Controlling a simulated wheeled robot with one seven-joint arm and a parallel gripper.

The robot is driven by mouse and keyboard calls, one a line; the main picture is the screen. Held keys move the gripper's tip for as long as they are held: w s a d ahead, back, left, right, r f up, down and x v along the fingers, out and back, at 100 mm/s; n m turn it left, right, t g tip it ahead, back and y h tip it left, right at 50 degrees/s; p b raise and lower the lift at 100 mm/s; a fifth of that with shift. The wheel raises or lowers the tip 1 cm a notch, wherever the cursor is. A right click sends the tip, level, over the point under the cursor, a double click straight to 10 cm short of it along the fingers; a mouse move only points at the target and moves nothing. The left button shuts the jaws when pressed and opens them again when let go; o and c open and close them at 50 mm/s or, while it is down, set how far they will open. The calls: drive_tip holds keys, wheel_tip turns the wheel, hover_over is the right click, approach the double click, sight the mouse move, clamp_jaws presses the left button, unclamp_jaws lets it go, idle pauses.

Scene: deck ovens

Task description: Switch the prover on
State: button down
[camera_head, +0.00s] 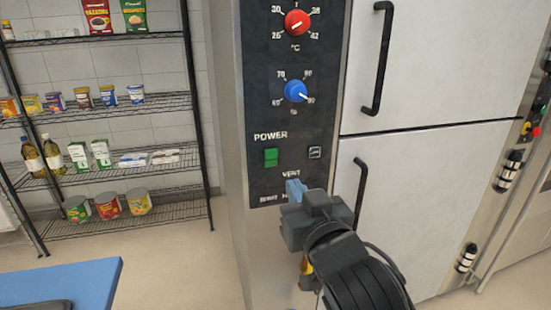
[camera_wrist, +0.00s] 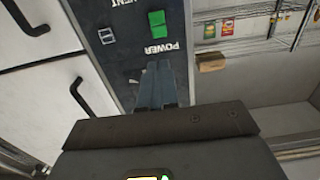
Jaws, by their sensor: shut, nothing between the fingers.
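The prover's dark control panel (camera_head: 262,90) shows a red temperature knob (camera_head: 297,22), a blue humidity knob (camera_head: 295,91) and, under the word POWER, a green switch (camera_head: 271,157). The green switch also shows in the wrist view (camera_wrist: 157,24), upside down with its label. Whether it is lit or pressed I cannot tell. My gripper (camera_head: 294,190) is in front of the panel, below and slightly right of the green switch, covering part of the lower lettering. Its fingers (camera_wrist: 157,85) are together and empty, pointing toward the panel, apparently apart from the switch.
A small dark switch (camera_head: 314,153) sits right of the green one, above the VENT label. Two white prover doors with black handles (camera_head: 363,190) stand to the right. A wire shelf (camera_head: 110,105) with groceries is at left, and a blue surface (camera_head: 75,283) is at lower left.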

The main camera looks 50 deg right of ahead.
sight(271, 153)
drive_tip(key=p+x, duration=0.3)
drive_tip(key=x, duration=0.9)
drive_tip(key=shift+w+d+r, duration=0.1)
drive_tip(key=shift+w+d, duration=0.3)
drive_tip(key=shift+w, duration=0.1)
drive_tip(key=shift+w, duration=0.1)
